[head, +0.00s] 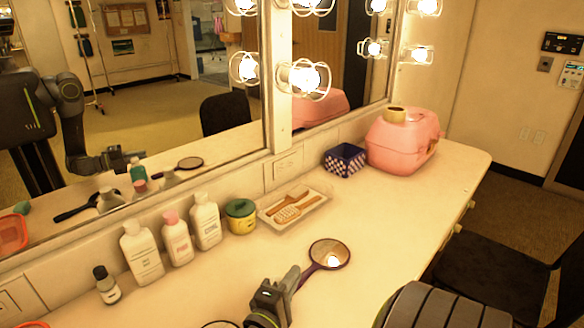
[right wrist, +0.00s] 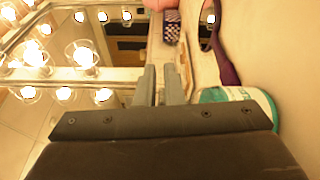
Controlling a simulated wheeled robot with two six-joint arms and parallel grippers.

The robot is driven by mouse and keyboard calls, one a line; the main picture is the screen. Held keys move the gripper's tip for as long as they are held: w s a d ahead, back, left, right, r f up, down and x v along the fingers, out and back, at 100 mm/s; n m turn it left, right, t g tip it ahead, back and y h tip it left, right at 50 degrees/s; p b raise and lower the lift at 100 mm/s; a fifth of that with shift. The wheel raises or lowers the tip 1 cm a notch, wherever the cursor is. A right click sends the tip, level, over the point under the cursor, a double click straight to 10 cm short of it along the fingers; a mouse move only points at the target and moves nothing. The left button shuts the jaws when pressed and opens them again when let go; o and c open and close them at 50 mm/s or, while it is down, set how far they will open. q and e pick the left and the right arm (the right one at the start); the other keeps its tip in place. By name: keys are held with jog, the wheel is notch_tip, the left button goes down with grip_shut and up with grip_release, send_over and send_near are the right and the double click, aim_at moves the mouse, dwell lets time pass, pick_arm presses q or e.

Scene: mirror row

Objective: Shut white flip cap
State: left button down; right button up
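Two white bottles with white caps stand along the mirror in the head view: a left one (head: 142,254) and a right one (head: 206,222). A white bottle with a pink cap (head: 177,240) stands between them. I cannot tell whether either white cap is open. My right gripper (head: 288,282) is over the front of the counter, right of the bottles and apart from them. In the right wrist view its fingers (right wrist: 163,85) are close together with a thin gap and nothing held. A white-and-teal object (right wrist: 240,100) shows beside it there. My left gripper is not in view.
A purple hand mirror (head: 330,254) lies just beyond my right gripper. A yellow jar with green lid (head: 240,217), a tray with brushes (head: 318,198), a checkered box (head: 345,159) and a pink case (head: 403,145) stand along the mirror. A black-capped bottle (head: 106,286) stands left.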

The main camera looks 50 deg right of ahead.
jog(key=o, duration=0.4)
jog(key=shift+c, duration=0.2)
